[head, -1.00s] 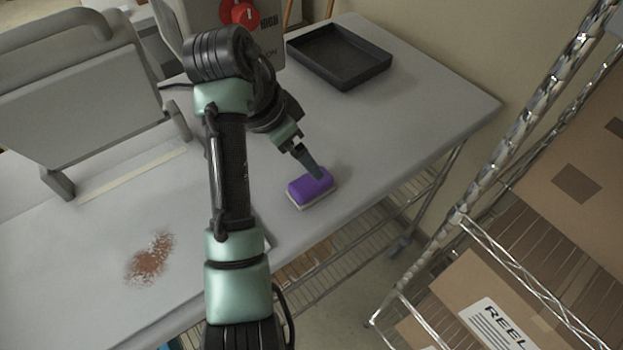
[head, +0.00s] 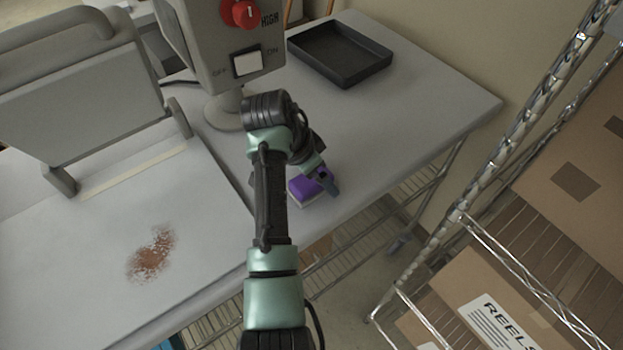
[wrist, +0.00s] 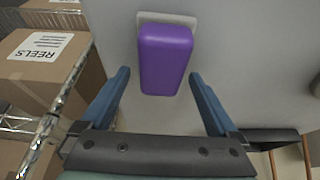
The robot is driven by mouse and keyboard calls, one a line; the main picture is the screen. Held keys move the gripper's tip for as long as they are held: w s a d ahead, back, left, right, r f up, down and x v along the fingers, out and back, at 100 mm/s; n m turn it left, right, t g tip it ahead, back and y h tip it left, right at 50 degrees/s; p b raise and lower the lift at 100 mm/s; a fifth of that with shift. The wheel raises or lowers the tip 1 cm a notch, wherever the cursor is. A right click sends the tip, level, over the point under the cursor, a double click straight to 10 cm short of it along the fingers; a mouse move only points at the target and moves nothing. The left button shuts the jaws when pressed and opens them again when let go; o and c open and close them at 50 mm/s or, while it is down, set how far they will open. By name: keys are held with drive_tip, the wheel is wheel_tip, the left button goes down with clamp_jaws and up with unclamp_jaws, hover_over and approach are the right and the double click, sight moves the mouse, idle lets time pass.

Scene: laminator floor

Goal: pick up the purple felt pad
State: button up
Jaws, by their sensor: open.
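The purple felt pad (head: 302,188) is a rounded purple block on a pale base, lying on the grey table near its front right edge. In the wrist view the pad (wrist: 165,58) is upper centre, ahead of and between my open fingers, with its pale base at the far end. My gripper (head: 328,183) is at the right side of the pad in the head view and hides part of it. In the wrist view my gripper (wrist: 160,92) has two blue fingers spread wider than the pad, with nothing held. I cannot tell whether a finger touches the pad.
A black tray (head: 340,50) sits at the table's back. A control box (head: 225,45) with a red knob stands behind my arm. A reddish-brown smear (head: 152,254) marks the table at left. A wire rack with cardboard boxes (head: 490,300) stands at right, past the table edge.

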drive_tip(key=c, duration=1.3)
wheel_tip(320, 180, up, 10)
drive_tip(key=shift+r+b, duration=0.1)
drive_tip(key=shift+b, duration=1.1)
drive_tip(key=shift+c, duration=0.2)
